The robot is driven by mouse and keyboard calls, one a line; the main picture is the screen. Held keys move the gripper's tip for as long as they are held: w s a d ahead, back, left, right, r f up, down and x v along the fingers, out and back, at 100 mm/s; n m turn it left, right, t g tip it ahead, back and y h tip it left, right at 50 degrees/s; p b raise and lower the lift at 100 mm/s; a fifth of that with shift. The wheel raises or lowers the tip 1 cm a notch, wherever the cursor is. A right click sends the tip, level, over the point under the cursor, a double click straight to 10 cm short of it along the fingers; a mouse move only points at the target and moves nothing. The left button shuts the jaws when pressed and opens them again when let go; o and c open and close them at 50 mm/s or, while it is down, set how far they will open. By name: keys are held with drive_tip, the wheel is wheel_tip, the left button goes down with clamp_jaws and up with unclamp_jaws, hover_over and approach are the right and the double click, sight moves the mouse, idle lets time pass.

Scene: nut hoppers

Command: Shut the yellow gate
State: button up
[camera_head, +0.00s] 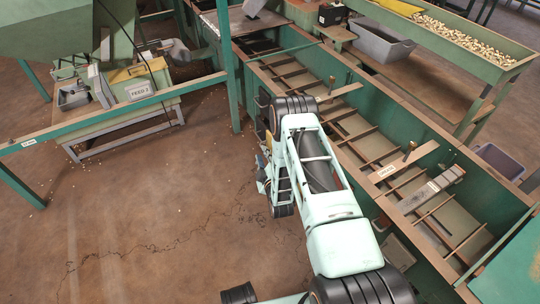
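My arm reaches up the middle of the view and bends down beside the green trough (335,100). My gripper (262,178) is at the trough's near left side, small and partly covered by my own arm. I cannot tell whether its fingers are open or shut. A small yellow patch (266,148) shows just above the gripper, against the trough side; it may be part of the yellow gate, but my arm hides most of that area. I cannot tell whether the gripper touches it or how the gate stands.
A machine labelled FEED 2 (138,90) stands at the left behind a green rail (110,116). A nut-filled hopper (465,42) and a grey tub (380,45) are at upper right. Open brown floor (130,215) lies left of my arm.

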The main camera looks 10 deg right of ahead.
wheel_tip(320, 180, down, 4)
drive_tip(key=s+d+h, duration=0.1)
drive_tip(key=s+d, duration=0.1)
drive_tip(key=s, duration=0.1)
drive_tip(key=b+x, duration=0.1)
drive_tip(key=x, duration=0.2)
drive_tip(key=b+x, duration=0.2)
drive_tip(key=x, duration=0.2)
drive_tip(key=b+x, duration=0.1)
drive_tip(key=x, duration=0.2)
drive_tip(key=shift+w+a+r, duration=0.2)
drive_tip(key=shift+w+r, duration=0.05)
drive_tip(key=shift+w, duration=0.15)
clamp_jaws()
